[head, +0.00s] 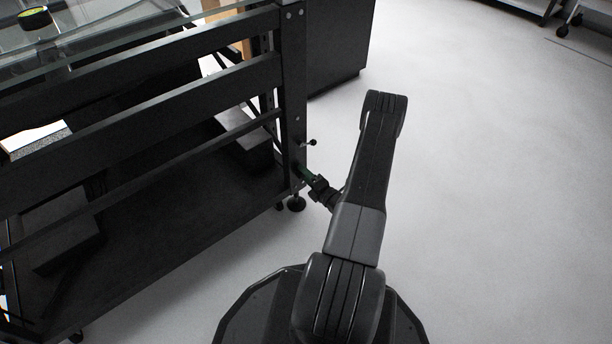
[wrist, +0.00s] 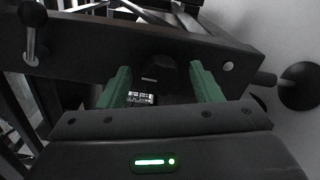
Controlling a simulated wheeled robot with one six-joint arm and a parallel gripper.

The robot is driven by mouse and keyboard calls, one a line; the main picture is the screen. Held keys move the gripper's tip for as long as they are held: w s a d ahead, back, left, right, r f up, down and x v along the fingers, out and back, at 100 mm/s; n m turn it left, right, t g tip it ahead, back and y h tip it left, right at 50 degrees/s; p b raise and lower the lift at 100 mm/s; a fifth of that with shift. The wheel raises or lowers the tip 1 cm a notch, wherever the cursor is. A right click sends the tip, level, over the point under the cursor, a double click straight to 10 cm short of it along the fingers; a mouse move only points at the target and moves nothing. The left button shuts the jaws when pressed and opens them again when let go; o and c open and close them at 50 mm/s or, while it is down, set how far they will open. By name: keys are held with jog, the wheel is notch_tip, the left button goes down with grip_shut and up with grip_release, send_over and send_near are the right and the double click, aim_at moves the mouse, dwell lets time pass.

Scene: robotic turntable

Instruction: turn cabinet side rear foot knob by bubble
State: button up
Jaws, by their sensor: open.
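My gripper (head: 304,172) is at the lower part of the black corner leg of the frame, just above its foot (head: 297,204). In the wrist view its two green fingers are open, and a dark rounded knob (wrist: 160,72) shows between them on the black leg. I cannot tell whether the fingers touch the knob. In the head view the knob is hidden by the gripper. The foot's round pad (wrist: 301,86) is at the right of the wrist view. A round bubble level (head: 35,16) with a yellow-green face sits on the glass top; its bubble cannot be read.
A lever with a ball end (head: 312,142) sticks out of the leg above my gripper, also at left in the wrist view (wrist: 32,25). Black frame rails (head: 180,110) lie left. A dark cabinet (head: 338,50) stands behind. The pale floor at right is free.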

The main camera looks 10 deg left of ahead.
jog(key=p+v, duration=0.3)
jog(key=v, duration=1)
jog(key=shift+s+d+p, duration=0.15)
jog(key=shift+p, duration=0.15)
jog(key=b+x, duration=0.4)
jog(key=x, duration=1)
jog(key=shift+d, duration=0.1)
